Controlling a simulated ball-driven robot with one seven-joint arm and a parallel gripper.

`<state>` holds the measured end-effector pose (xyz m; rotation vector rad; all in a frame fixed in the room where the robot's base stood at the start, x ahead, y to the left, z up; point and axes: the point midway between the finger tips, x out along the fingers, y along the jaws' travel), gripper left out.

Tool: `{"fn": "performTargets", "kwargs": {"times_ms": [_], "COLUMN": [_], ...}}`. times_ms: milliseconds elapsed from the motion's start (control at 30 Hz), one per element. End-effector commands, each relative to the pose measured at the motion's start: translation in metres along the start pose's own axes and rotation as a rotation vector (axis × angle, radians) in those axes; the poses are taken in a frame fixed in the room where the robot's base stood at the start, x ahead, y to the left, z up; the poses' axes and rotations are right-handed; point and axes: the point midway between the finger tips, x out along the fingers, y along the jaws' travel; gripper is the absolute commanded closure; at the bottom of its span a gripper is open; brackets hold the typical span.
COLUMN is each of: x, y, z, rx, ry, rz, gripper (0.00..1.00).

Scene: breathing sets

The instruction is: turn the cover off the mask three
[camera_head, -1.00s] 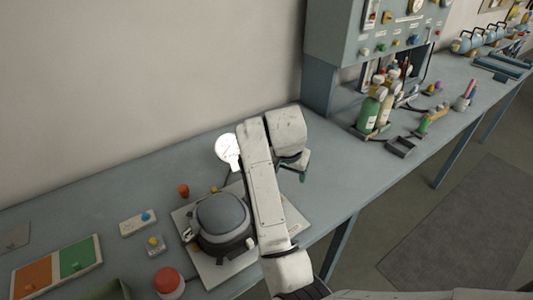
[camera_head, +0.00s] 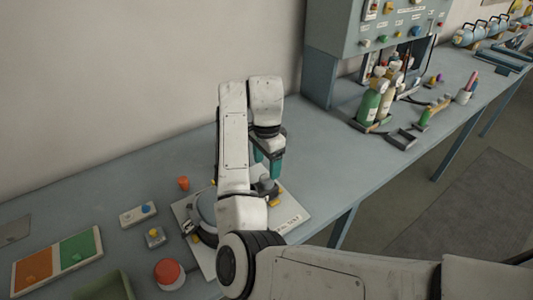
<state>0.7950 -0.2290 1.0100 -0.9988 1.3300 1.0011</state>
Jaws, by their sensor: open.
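A rounded grey unit (camera_head: 203,210), which may be the mask with its cover, sits on a pale labelled board (camera_head: 291,214) on the bench. My arm hides most of it, so I cannot make out the cover or a number three. My gripper (camera_head: 268,170) points down with teal fingers, open, above the right part of the board. A small grey knob-like part (camera_head: 266,187) shows just below the fingers. I cannot tell whether they touch it.
A red button (camera_head: 168,272), a blue-button box (camera_head: 138,214), a small yellow-and-blue box (camera_head: 155,237) and an orange-green panel (camera_head: 58,262) lie to the left. Bottles (camera_head: 371,101) and a grey tray (camera_head: 403,139) stand to the right. The bench between board and bottles is clear.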

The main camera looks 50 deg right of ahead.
Motion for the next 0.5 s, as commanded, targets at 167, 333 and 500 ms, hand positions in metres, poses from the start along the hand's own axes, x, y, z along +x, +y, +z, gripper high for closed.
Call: {"fn": "performTargets", "kwargs": {"times_ms": [167,333,500], "x": [0.033,0.046,0.053], "y": [0.001,0.0,0.0], "z": [-0.001,0.0,0.0], "rx": [-0.001,-0.001,-0.001], "ry": [0.003,0.001,0.0], "rz": [0.003,0.0,-0.001], "gripper": [0.29,0.29,0.29]}}
